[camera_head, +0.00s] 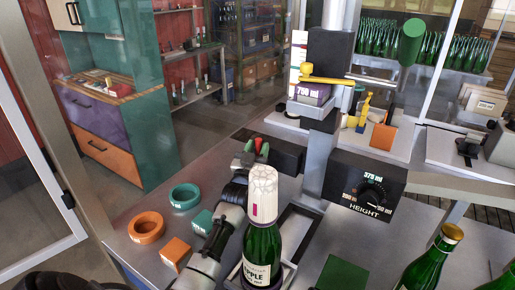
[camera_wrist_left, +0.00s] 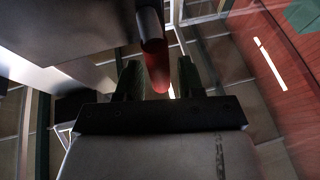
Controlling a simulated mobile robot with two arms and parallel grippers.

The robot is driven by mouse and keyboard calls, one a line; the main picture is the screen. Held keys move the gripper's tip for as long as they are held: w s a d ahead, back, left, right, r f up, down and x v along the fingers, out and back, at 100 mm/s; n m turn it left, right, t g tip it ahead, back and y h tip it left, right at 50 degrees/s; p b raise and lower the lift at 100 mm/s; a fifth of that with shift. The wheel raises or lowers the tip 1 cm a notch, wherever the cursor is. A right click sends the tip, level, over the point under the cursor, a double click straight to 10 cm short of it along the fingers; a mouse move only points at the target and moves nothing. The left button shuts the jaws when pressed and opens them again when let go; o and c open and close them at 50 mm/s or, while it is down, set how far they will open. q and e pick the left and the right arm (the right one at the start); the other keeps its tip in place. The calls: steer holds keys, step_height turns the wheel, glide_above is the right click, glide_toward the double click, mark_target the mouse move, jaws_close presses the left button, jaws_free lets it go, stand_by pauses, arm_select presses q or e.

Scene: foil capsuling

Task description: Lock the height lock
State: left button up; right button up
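A small red-tipped handle, which looks like the height lock (camera_head: 258,145), sticks out at the left of the machine's column. In the left wrist view the red rod (camera_wrist_left: 155,62) reaches down between the two fingers, with a gap visible on each side. My left gripper (camera_head: 255,154) is open around the red tip; its fingers (camera_wrist_left: 158,80) do not appear closed on it. The black HEIGHT dial panel (camera_head: 368,186) is on the column's right; its exact setting is hard to read. My right gripper is out of view.
A green bottle with a white cap (camera_head: 263,195) stands close beside my left arm. Green (camera_head: 184,196) and orange (camera_head: 146,228) rings and small blocks lie on the table at left. More bottles (camera_head: 432,262) stand at lower right. A green-knobbed lever (camera_head: 411,42) is above.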

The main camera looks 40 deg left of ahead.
arm_select(q)
steer(key=shift+o, duration=0.4)
steer(key=shift+r, duration=0.15)
steer(key=b+v, duration=0.3)
steer(key=v, duration=0.7)
steer(key=shift+s, duration=0.35)
steer(key=shift+d, duration=0.1)
